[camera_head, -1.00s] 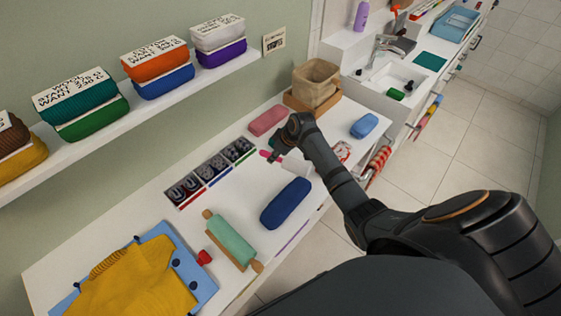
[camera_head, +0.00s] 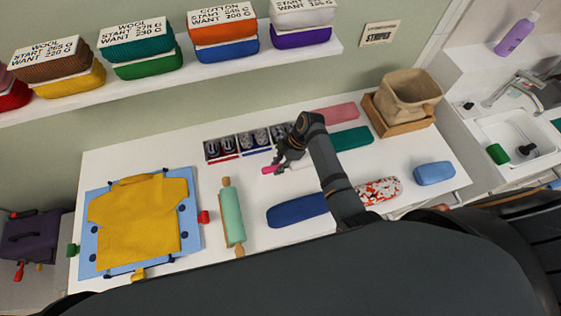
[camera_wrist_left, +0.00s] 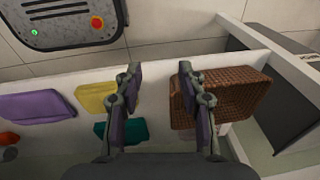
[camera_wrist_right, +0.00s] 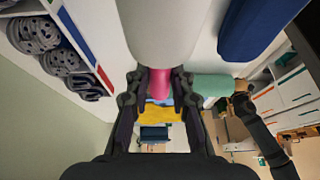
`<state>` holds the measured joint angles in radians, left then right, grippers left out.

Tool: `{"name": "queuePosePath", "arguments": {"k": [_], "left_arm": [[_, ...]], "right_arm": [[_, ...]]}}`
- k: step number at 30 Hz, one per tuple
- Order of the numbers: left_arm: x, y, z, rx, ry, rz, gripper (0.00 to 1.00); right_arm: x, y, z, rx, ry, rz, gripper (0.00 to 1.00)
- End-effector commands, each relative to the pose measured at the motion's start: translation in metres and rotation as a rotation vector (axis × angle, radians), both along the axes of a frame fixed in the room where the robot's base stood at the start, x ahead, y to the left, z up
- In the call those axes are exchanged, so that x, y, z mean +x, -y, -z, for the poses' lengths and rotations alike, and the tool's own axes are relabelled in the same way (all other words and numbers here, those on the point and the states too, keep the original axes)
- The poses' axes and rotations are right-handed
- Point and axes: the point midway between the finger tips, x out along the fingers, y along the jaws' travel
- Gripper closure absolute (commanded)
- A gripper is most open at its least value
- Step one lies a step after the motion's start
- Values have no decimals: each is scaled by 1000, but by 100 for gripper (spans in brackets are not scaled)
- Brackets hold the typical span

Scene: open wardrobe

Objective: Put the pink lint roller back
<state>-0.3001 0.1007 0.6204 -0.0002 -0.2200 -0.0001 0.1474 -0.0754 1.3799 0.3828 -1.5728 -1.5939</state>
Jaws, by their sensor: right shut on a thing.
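The pink lint roller has a pink handle (camera_head: 270,170) and a white roll, which lies mostly behind my right gripper in the head view. My right gripper (camera_head: 283,160) is shut on the pink handle, over the white table just in front of the divided box. In the right wrist view the handle (camera_wrist_right: 159,84) sits between the fingertips, and the white roll (camera_wrist_right: 158,28) fills the top middle. I cannot tell whether the roller touches the table. My left gripper (camera_wrist_left: 158,80) is open and empty in the left wrist view; a brown wicker basket (camera_wrist_left: 235,98) lies beyond its right finger.
A divided box (camera_head: 242,143) of grey items stands at the table's back. Blue (camera_head: 298,209), pink and green rolls, a mint rolling pin (camera_head: 232,213) and a yellow garment (camera_head: 140,220) lie around. A beige bin (camera_head: 410,95) stands back right. White tabletop is bare between them.

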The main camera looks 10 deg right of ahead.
Motion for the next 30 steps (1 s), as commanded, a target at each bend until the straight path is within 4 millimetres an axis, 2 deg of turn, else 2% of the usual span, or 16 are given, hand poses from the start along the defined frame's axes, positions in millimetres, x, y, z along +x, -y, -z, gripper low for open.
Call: {"name": "queuePosePath", "arguments": {"k": [9,18,22,30], "left_arm": [[0,26,46,-32,1,-10,60],[1,16,84,-19,1,-6,60],[0,15,90,-18,1,-6,60],[0,15,89,-18,1,-6,60]], "right_arm": [[0,1,45,-1,0,1,100],[0,1,82,-1,0,1,100],[0,1,87,-1,0,1,100],[0,1,85,-1,0,1,100]]}}
